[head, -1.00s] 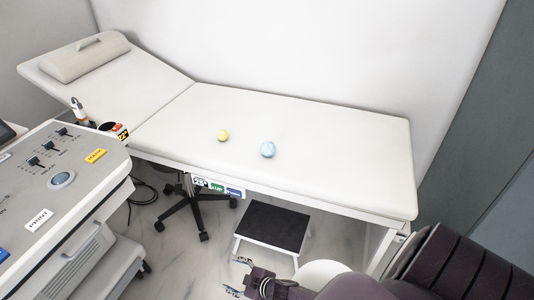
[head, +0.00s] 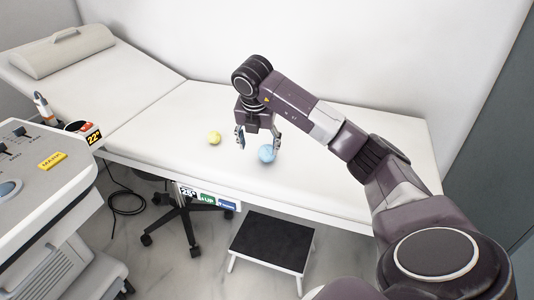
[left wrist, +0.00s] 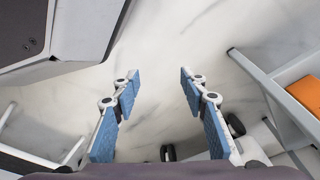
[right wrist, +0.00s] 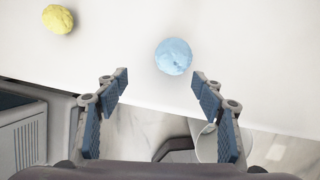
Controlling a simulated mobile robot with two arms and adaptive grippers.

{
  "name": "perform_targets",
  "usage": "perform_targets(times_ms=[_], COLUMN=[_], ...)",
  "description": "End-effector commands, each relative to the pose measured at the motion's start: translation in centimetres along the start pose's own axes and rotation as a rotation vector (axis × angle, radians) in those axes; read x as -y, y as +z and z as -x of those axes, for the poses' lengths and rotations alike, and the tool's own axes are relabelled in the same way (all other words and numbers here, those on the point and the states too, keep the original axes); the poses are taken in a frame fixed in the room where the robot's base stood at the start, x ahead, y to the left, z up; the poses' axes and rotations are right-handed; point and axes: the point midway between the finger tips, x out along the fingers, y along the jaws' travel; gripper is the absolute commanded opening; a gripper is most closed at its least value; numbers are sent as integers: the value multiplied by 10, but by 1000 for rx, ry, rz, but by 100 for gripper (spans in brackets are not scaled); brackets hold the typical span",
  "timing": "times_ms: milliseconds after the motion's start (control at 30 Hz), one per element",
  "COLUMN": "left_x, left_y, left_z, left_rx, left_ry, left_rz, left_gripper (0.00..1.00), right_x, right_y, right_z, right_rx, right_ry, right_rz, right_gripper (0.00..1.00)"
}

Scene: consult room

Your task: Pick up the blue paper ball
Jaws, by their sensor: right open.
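The blue paper ball (head: 267,154) rests on the white exam bed, near its front edge. In the right wrist view the ball (right wrist: 174,56) lies beyond my fingertips, roughly in line with the gap between them. My right gripper (head: 259,140) is open and empty, pointing down just above and behind the ball in the head view; its fingers (right wrist: 158,84) frame the bed's edge in the wrist view. My left gripper (left wrist: 155,78) is open and empty over the floor. It does not show in the head view.
A yellow paper ball (head: 214,138) lies on the bed (head: 345,190), left of the blue one. A black-topped step stool (head: 271,244) and a wheeled stool base (head: 186,226) stand on the floor. A console (head: 50,185) stands at the left.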

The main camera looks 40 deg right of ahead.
Motion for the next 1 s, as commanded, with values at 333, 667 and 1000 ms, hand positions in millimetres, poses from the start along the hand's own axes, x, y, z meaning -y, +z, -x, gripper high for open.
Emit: perform_targets(times_ms=[333, 667, 1000], left_x=[1, 1, 2], left_y=[-7, -17, -18], left_z=[4, 15, 18], left_rx=[-6, -14, -13], left_ry=[-1, -2, -2], left_rz=[1, 3, 3], left_gripper=[40, 40, 40], right_x=[26, 22, 22], right_y=[21, 21, 22], right_z=[-13, -58, -66], right_rx=[61, 59, 61], right_ry=[-79, -77, -74], right_rz=[-62, -61, -59], right_gripper=[62, 62, 62])
